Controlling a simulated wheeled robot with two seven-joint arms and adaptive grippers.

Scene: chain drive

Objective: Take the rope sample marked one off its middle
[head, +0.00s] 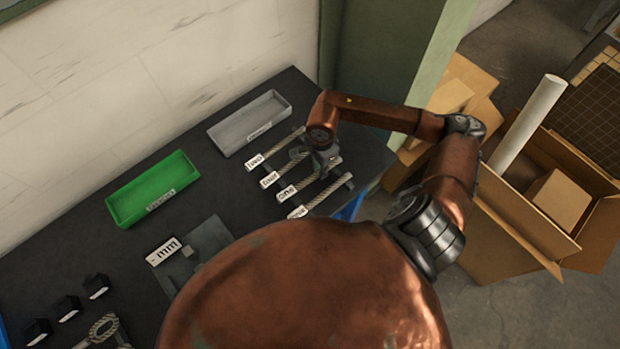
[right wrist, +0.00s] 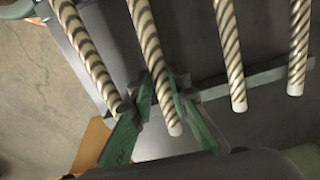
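Several pale, dark-striped rope samples with white word tags lie side by side on the dark table. The one tagged "one" (head: 310,184) is third from the back, its far part partly behind my gripper. My right gripper (head: 325,160) reaches down over the row from above. In the right wrist view, my green-padded fingers (right wrist: 161,100) stand on either side of the second rope from the left (right wrist: 148,40), which appears to be the same sample. The fingertips are very close to it; I cannot tell whether they press on it. My left gripper is not in view.
Neighbouring ropes (right wrist: 88,55) (right wrist: 230,50) lie close on both sides, across a grey bar (right wrist: 268,76). A grey tray (head: 225,135) and a green tray (head: 118,207) stand behind and left. Cardboard boxes (head: 515,215) stand on the floor to the right.

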